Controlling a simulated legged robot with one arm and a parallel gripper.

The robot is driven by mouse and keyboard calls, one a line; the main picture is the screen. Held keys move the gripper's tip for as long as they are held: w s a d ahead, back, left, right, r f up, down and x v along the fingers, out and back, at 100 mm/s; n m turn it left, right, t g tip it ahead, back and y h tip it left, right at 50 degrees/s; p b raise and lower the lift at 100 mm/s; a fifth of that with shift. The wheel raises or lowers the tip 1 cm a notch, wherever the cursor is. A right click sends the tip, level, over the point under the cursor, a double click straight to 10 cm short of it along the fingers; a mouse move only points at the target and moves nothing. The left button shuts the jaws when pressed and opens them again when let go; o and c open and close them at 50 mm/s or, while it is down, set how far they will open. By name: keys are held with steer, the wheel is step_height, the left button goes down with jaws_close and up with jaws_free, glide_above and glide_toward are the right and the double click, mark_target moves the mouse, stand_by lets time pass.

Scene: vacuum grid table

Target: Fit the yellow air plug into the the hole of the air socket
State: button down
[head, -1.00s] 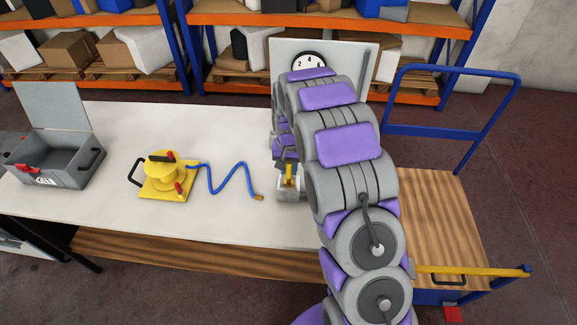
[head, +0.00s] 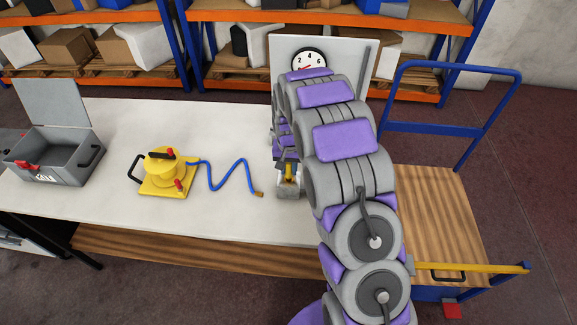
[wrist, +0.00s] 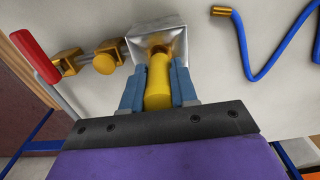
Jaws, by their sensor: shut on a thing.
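The yellow air plug (wrist: 157,82) is between the two blue-grey fingers of my gripper (wrist: 158,85) in the wrist view. My gripper is shut on it. The plug's far end meets the hole area of the silver block of the air socket (wrist: 174,33); the fingers hide how deep it sits. In the head view the plug (head: 289,172) shows as a small yellow strip below my wrist, just above the grey socket block (head: 289,191). My arm covers much of that area.
A yellow vacuum lifter (head: 165,177) with a blue hose (head: 225,180) lies left on the white table (head: 120,130). An open grey case (head: 60,157) stands further left. Brass fittings (wrist: 105,63) and a red-handled lever (wrist: 35,57) flank the socket. A gauge panel (head: 340,60) stands behind.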

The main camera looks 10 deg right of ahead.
steer(key=shift+f, duration=0.25)
steer(key=c, duration=0.8)
jaws_free()
steer(key=shift+r+p, duration=0.7)
steer(key=shift+r, duration=7.95)
